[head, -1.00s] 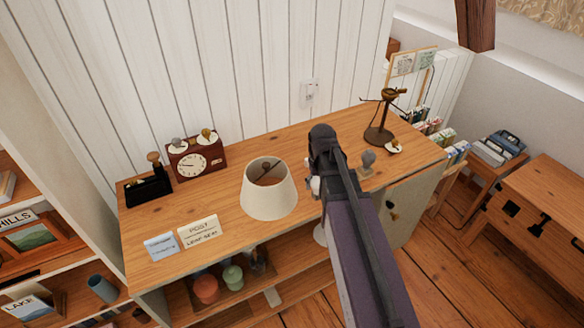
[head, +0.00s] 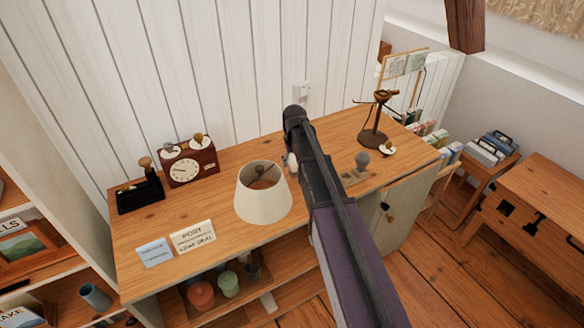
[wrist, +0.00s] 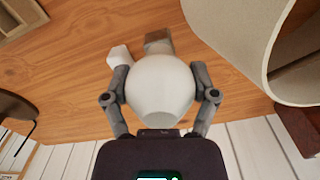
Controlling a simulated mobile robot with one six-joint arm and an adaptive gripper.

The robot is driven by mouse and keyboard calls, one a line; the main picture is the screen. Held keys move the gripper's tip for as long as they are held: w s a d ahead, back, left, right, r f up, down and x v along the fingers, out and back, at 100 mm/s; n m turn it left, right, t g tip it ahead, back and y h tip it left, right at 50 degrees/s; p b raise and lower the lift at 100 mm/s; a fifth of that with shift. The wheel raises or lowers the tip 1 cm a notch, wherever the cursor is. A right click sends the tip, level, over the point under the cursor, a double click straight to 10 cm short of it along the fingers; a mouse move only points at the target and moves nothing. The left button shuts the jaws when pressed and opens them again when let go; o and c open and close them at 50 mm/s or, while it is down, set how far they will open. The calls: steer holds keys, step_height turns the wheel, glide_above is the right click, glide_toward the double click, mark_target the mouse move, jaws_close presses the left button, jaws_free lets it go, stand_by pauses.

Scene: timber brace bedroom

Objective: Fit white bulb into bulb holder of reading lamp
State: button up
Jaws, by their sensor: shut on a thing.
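My gripper (wrist: 162,78) is shut on the white bulb (wrist: 161,95), with one finger on each side of its round glass. The bulb's grey-brown base points away from my palm, over the wooden top. In the head view my arm hides most of the gripper; a bit of white, probably the bulb (head: 291,161), shows left of the arm. A dark bronze lamp stand (head: 376,122), apparently the reading lamp, stands upright at the back right, bare of a shade. Its bulb holder is too small to make out. The bulb is apart from it.
A cream lampshade (head: 263,197) stands on the wooden top (head: 225,155), close beside my gripper. A small white dish (head: 387,150) lies before the lamp stand. A clock (head: 188,163), black box (head: 140,193) and cards (head: 192,236) are at left. White boards (head: 200,70) rise behind.

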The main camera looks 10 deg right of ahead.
mark_target(292, 166)
steer(key=shift+w, duration=0.2)
steer(key=shift+w+a, duration=0.15)
steer(key=shift+w, duration=0.4)
steer(key=shift+w+f+b, duration=0.15)
steer(key=shift+f+b, duration=1.7)
steer(key=shift+f, duration=0.1)
steer(key=o, duration=1)
step_height(292, 166, up, 12)
steer(key=p, duration=1.2)
